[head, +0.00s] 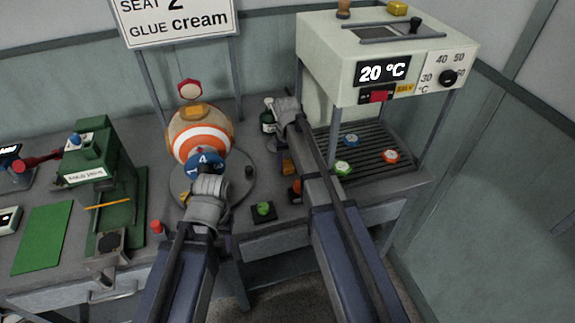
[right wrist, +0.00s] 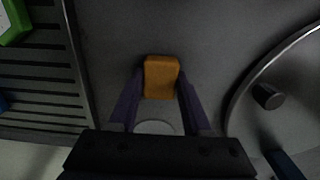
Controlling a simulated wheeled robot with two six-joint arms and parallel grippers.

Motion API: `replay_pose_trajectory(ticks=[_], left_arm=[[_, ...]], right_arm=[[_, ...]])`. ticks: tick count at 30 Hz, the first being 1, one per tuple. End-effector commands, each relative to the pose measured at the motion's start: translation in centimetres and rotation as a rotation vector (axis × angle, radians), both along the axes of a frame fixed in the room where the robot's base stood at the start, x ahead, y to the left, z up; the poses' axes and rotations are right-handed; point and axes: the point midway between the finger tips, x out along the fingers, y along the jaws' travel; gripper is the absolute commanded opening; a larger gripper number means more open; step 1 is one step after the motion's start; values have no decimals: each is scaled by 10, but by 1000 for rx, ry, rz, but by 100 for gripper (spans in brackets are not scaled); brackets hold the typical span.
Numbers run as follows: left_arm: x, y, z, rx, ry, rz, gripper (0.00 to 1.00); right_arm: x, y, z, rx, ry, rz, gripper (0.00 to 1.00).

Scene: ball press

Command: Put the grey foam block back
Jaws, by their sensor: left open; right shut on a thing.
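My right gripper (right wrist: 160,85) is shut on an orange block (right wrist: 161,77), which sits between its fingertips in the right wrist view. In the head view an orange block (head: 288,167) shows just left of my right arm, whose own fingers are hidden there. No block that I can tell is grey foam shows in either view. My left gripper (head: 205,172) is open in front of a white and orange ball (head: 200,135) and a blue part marked 4 (head: 204,161). Its fingertips are hard to make out, and I cannot tell whether they touch.
The ball stands on a round grey plate (head: 238,190). A dark bottle (head: 268,122) stands behind my right arm. A slatted rack (head: 375,170) under the 20 °C machine (head: 340,62) holds coloured pieces. A green press (head: 100,160) stands left. A green button (head: 263,209) is near the front edge.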

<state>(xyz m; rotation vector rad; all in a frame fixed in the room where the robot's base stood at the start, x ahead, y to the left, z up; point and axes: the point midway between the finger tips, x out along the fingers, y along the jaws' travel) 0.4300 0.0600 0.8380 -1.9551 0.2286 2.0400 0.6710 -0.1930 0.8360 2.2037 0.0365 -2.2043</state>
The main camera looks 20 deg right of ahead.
Motion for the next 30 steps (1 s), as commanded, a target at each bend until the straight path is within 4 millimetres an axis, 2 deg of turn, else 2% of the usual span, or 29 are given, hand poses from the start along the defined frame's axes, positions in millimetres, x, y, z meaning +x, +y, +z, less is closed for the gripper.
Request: replay_pose_trajectory(ticks=[4,5,12,23,30], left_arm=[[0,0,-5,0,0,0,50],[0,0,-4,0,0,0,50],[0,0,-3,0,0,0,50],[0,0,-1,0,0,0,50],[0,0,15,0,0,0,50]], right_arm=[[0,0,-5,0,0,0,4],[0,0,-4,0,0,0,50],[0,0,-3,0,0,0,77],[0,0,-1,0,0,0,78],[0,0,15,0,0,0,78]])
